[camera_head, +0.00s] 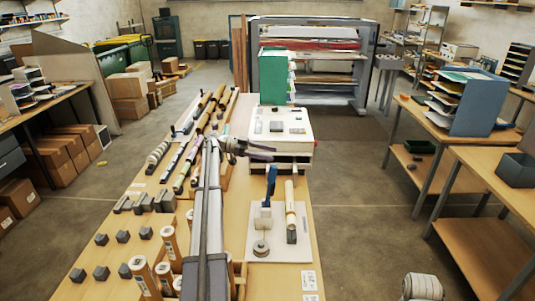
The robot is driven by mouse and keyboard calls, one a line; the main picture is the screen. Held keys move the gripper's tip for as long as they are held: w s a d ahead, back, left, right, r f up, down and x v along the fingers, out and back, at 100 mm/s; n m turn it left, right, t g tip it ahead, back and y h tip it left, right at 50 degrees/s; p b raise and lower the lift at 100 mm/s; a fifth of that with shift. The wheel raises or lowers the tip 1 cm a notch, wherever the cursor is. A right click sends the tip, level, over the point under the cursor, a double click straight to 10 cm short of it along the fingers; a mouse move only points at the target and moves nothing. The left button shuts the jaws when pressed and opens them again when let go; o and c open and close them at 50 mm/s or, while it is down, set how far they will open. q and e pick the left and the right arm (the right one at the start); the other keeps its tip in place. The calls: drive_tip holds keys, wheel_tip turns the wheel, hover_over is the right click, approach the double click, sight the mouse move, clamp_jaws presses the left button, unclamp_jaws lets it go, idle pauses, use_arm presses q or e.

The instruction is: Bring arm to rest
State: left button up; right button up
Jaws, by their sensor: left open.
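My left arm reaches forward from the bottom of the head view over the long wooden table (292,268). My left gripper (262,151) is at its far end, open, with dark fingers pointing right. The fingers show in front of the near left part of the white laminator (297,132). I see nothing between them, and I cannot tell whether they touch the machine.
Several rolls and dark blocks (101,273) fill the table's left side. A green binder (277,76) stands behind the laminator.

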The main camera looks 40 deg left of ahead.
idle(0.6)
use_arm(q)
drive_tip(key=s+d+f+n+g+y, duration=0.2)
drive_tip(key=s+d+f, duration=0.15)
drive_tip(key=d, duration=0.65)
drive_tip(key=s+d+f+n+g+y, duration=0.1)
drive_tip(key=s+d+f+n+y, duration=0.15)
drive_tip(key=d+f, duration=0.45)
drive_tip(key=s+d+f+n+g+y, duration=0.2)
drive_tip(key=d, duration=1)
drive_tip(key=s+d+f+n+g+y, duration=0.1)
drive_tip(key=s+d+f+n+y, duration=0.3)
drive_tip(key=s, duration=0.4)
drive_tip(key=s+d+f+n+y, duration=0.25)
drive_tip(key=s+d+y, duration=0.2)
drive_tip(key=s, duration=0.45)
drive_tip(key=s+d+f+m+g+y+b, duration=0.1)
drive_tip(key=s+d+f+m+b, duration=0.3)
drive_tip(key=d+f+b, duration=0.5)
drive_tip(key=shift+s+d+f+b, duration=0.35)
drive_tip(key=shift+s+d, duration=0.1)
drive_tip(key=shift+d, duration=0.75)
drive_tip(key=shift+c, duration=0.2)
